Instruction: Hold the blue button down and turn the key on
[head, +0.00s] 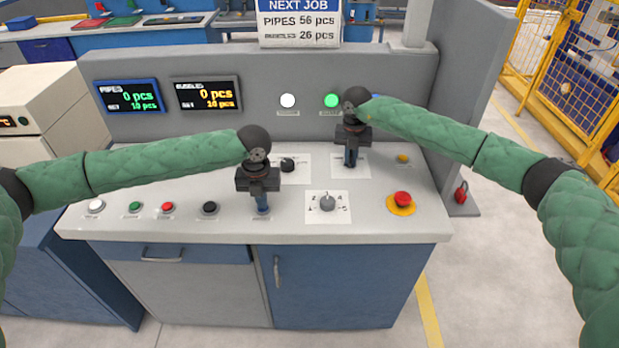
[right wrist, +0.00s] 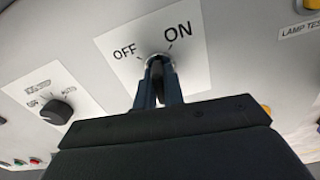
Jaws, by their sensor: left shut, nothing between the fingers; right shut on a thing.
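My left gripper (head: 263,208) is shut and empty, pointing down at the front row of the sloped console, right of the black button. The blue button is not visible; the spot under these fingertips is covered, so I cannot tell whether it is pressed. My right gripper (head: 350,162) is shut on the key at the white key plate, further back and to the right. In the right wrist view the fingers (right wrist: 158,88) close around the dark key (right wrist: 156,72) at the round lock, between the printed OFF and ON. The key's exact angle is unclear.
The console (head: 120,219) also carries a black button (head: 209,208), a rotary selector (head: 327,203), a red mushroom button (head: 402,199) and a small yellow button (head: 402,158). A green lamp (head: 331,100) looks lit beside a white lamp (head: 288,100). Yellow fencing stands at right.

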